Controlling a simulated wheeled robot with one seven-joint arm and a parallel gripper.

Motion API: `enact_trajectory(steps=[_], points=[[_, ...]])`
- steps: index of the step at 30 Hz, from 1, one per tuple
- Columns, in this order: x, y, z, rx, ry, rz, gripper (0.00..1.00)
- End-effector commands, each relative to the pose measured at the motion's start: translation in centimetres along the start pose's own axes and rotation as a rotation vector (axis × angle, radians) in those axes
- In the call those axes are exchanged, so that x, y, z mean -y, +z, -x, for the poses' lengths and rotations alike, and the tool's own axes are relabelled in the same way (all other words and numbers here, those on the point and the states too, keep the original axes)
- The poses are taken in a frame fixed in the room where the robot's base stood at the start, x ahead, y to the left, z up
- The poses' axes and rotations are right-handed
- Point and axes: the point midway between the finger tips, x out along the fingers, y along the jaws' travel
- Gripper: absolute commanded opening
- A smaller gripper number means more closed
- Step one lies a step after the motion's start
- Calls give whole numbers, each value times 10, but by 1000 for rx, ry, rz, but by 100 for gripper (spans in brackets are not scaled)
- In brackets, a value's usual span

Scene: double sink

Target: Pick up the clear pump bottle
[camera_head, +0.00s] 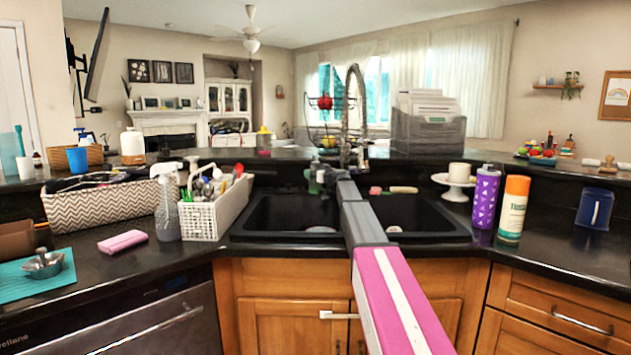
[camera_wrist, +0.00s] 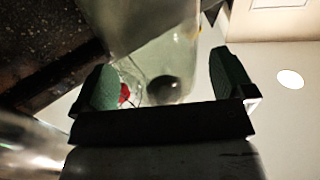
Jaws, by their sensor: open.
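A clear, see-through object, apparently the pump bottle (camera_wrist: 148,30), fills the top middle of the wrist view, ahead of and partly between my fingers. A dark round shape and a small red spot show in or through it. My gripper (camera_wrist: 165,85) is open, with one dark green finger on each side. I cannot tell whether either finger touches the bottle. In the head view my arm reaches over the sink divider, and my gripper (camera_head: 322,177) is at the back of the sink by the faucet. There the bottle is hard to make out.
The tall spring faucet (camera_head: 357,95) stands right beside my gripper. A white caddy (camera_head: 213,218) and spray bottle (camera_head: 168,210) stand left of the sink. A white cake stand (camera_head: 456,188), purple bottle (camera_head: 485,198) and orange-topped bottle (camera_head: 514,208) stand right. A raised ledge runs behind.

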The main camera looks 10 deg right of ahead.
Motion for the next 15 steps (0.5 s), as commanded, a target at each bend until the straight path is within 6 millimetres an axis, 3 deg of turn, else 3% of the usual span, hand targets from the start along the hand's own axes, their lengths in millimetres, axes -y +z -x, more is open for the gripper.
enact_trajectory(steps=[7,8,13,15], points=[[0,0,-3,0,0,0,100],[0,0,-3,0,0,0,94],[0,0,-3,0,0,0,38],[0,0,-3,-1,0,0,37]])
